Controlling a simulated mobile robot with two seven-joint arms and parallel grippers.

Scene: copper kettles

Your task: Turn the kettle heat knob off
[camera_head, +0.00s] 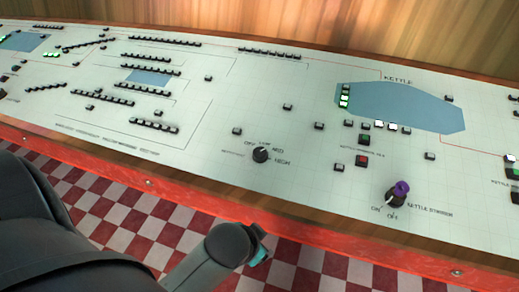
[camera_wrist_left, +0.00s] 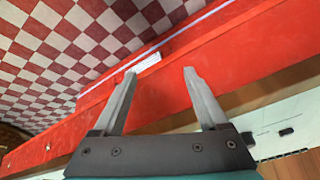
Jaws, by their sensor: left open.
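The heat knob (camera_head: 261,155) is a small black dial on the white console panel, left of the kettle diagram. Labels that seem to read off, low, med and high curve around its upper and right side. Its setting is too small to tell for sure. My left arm comes in from the lower left in the head view, its wrist (camera_head: 228,245) below the knob and in front of the console's red edge. Its fingers are hidden there. In the left wrist view my left gripper (camera_wrist_left: 160,72) is open and empty, facing the red front edge. My right gripper is not visible.
The console's red front edge (camera_head: 330,229) lies between my left wrist and the panel. A purple-topped stirrer knob (camera_head: 400,190) stands up at the right. Small black buttons, some lit, dot the panel (camera_head: 210,125). Checkered floor (camera_head: 120,215) lies in front.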

